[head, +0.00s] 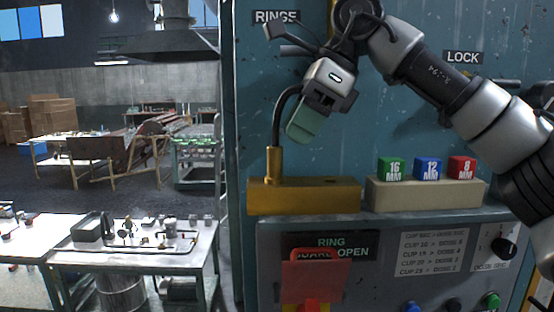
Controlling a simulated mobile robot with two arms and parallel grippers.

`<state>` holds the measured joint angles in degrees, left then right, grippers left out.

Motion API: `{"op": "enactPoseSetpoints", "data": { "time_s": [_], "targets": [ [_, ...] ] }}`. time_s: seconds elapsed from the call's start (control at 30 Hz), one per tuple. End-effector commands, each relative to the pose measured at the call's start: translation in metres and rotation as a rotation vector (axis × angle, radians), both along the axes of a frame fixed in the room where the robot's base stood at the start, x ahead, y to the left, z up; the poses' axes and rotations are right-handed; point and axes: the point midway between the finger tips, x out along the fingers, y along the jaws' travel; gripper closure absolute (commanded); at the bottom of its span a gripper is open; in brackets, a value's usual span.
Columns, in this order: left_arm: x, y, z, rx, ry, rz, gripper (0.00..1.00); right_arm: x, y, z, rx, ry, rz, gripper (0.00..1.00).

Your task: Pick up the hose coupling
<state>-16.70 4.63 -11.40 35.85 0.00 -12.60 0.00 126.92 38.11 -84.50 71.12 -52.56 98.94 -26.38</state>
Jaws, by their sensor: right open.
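A brass hose coupling (274,163) stands upright on the left end of a brass-coloured block (318,197). A black hose (277,118) rises from its top and curves right, behind my right gripper. My right gripper (304,125) is open, above and to the right of the coupling, and apart from it. Its pale green finger pads point down and left. Whether the hose touches the gripper cannot be told. My left gripper is not in view.
A beige rack (424,194) holds a green 16 mm, a blue 12 mm and a red 8 mm block. Below are a red guard (312,270), a dial (505,248) and coloured buttons. A blue panel (290,75) stands behind. Workbenches (130,255) fill the left.

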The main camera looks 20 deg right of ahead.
Motion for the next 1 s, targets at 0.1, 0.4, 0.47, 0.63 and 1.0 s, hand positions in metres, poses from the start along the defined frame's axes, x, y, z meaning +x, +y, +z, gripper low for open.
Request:
{"op": "enactPoseSetpoints", "data": {
  "time_s": [0.1,0.4,0.47,0.63,1.0],
  "targets": [
    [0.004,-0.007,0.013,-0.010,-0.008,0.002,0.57,0.004,0.016,-0.009,-0.005,0.002,0.003,0.46],
    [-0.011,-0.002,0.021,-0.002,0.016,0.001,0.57,0.009,0.033,-0.041,0.000,0.000,0.000,0.46],
    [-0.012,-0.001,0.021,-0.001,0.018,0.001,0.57,0.009,0.033,-0.043,0.000,0.000,0.000,0.46],
    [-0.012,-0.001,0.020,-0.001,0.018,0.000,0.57,0.009,0.033,-0.043,0.001,-0.001,0.001,0.46],
    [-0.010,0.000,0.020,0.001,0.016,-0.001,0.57,0.009,0.033,-0.042,0.001,-0.001,0.001,1.00]
  ]
}}
